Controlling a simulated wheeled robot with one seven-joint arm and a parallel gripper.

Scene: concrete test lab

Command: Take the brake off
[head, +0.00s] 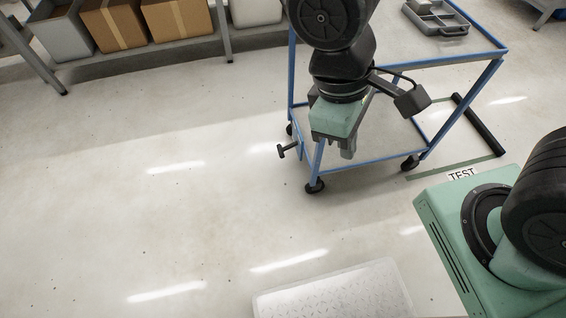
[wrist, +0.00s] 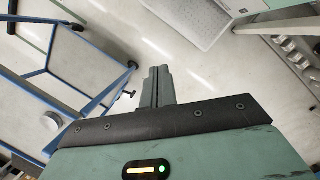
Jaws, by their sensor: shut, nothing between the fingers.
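A blue-framed trolley (head: 436,135) stands on the floor in the head view, with black castors (head: 314,187) under its legs. A small black T-shaped handle (head: 287,150), seemingly the brake, sticks out left from its near left corner. The handle also shows in the wrist view (wrist: 129,93), just left of my fingers. My gripper (head: 347,150) hangs in front of the trolley's near left corner, to the right of the handle and apart from it. Its fingers (wrist: 160,72) are shut with nothing between them. My arm hides part of the trolley's top and near left leg.
A grey tray (head: 436,18) lies on the trolley's top. A shelf with cardboard boxes (head: 112,22) stands at the back left. A pale slab (head: 335,290) lies at the bottom, and a black bar (head: 478,125) on the floor at right. The floor at left is clear.

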